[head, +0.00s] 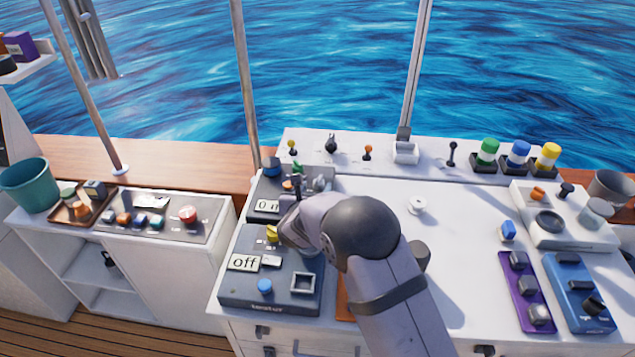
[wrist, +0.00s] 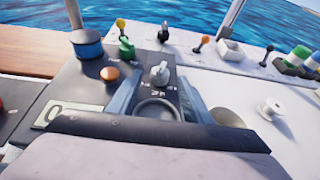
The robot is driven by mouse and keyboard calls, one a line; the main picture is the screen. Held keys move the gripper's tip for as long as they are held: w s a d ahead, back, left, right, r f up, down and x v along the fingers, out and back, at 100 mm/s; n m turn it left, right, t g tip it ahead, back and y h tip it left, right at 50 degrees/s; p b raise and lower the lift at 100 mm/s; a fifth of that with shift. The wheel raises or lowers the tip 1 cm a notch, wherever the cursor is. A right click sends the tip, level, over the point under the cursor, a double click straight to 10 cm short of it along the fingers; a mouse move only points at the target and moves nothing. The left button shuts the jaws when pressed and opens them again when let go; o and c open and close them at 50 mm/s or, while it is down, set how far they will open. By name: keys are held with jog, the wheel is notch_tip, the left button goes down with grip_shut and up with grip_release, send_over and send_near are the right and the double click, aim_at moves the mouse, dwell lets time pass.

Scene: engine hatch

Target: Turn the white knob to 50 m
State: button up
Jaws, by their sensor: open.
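A small white knob (wrist: 160,73) with a raised grip stands on a dark panel in the wrist view, with small markings around it too blurred to read. My gripper (wrist: 158,86) is open, with one finger to each side and nearer the camera than the knob; I cannot tell whether either touches it. A round dark-rimmed part (wrist: 158,108) shows between the fingers. The panel's display (head: 268,206) starts with 0; the rest is not clearly legible. In the head view my arm covers much of this panel.
On the same panel are a blue cap (wrist: 87,43), a green knob (wrist: 127,48) and an orange button (wrist: 109,74). A white spool-like knob (head: 418,204) stands on the bare white top. The panel in front has an "off" display (head: 243,263). Several small levers line the back ledge.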

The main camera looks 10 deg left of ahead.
aim_at(318, 184)
jog(key=shift+p+x, duration=0.6)
jog(key=shift+x, duration=1.4)
jog(key=c, duration=1.1)
